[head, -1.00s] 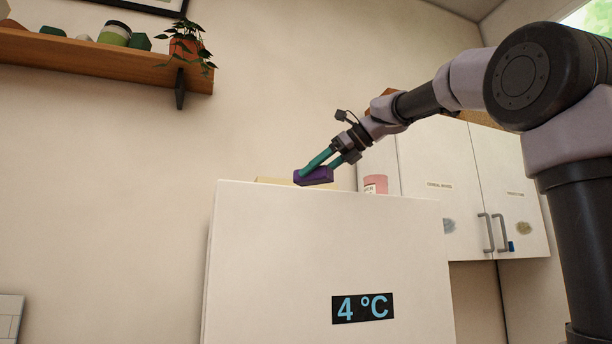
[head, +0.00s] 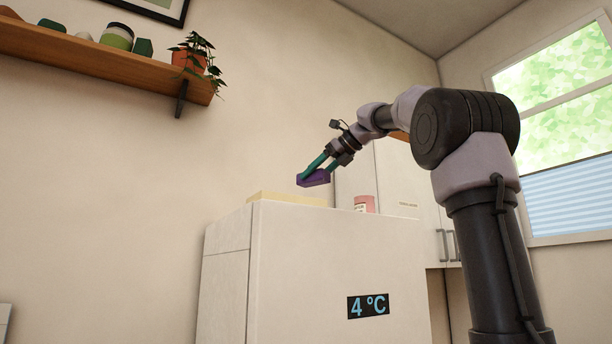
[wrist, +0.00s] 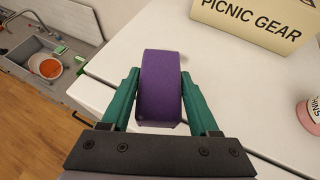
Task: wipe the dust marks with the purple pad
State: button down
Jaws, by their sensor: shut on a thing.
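My gripper (head: 314,174) has teal fingers and is shut on the purple pad (head: 316,180). It holds the pad over the top of a white fridge (head: 330,250). In the wrist view the pad (wrist: 160,88) sits between the two fingers (wrist: 160,100), with the white fridge top (wrist: 110,65) below. Whether the pad touches the top is hard to tell; in the head view it looks raised above it. No dust marks show in the current views; my arm hides part of the white cabinet doors (head: 398,195).
On the fridge top stand a cream box marked PICNIC GEAR (wrist: 262,22) and a pink jar (wrist: 308,115). A sink (wrist: 35,65) with an orange-filled dish lies below left. A wall shelf (head: 100,60) holds a plant (head: 192,58). A window (head: 555,130) is at right.

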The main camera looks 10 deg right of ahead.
aim_at(310, 187)
jog(key=w+f, duration=0.1)
jog(key=w+a+f, duration=0.1)
jog(key=w, duration=0.1)
jog(key=w+f, duration=0.1)
jog(key=f, duration=0.1)
jog(key=shift+w+a, duration=0.3)
jog(key=shift+w, duration=0.05)
jog(key=w, duration=0.2)
jog(key=w+a+f, duration=0.1)
jog(key=w, duration=0.2)
jog(key=w+a, duration=0.1)
jog(key=w, duration=0.1)
jog(key=shift+w+a+f, duration=0.2)
jog(key=shift+w, duration=0.05)
jog(key=shift+w+a+f, duration=0.1)
jog(key=shift+w+a, duration=0.05)
jog(key=shift+w, duration=0.35)
jog(key=shift+w+a+f, duration=0.1)
jog(key=shift+w+a, duration=0.05)
jog(key=shift+w, duration=0.35)
jog(key=shift+f, duration=0.25)
jog(key=shift+f, duration=0.3)
jog(key=shift+s, duration=0.1)
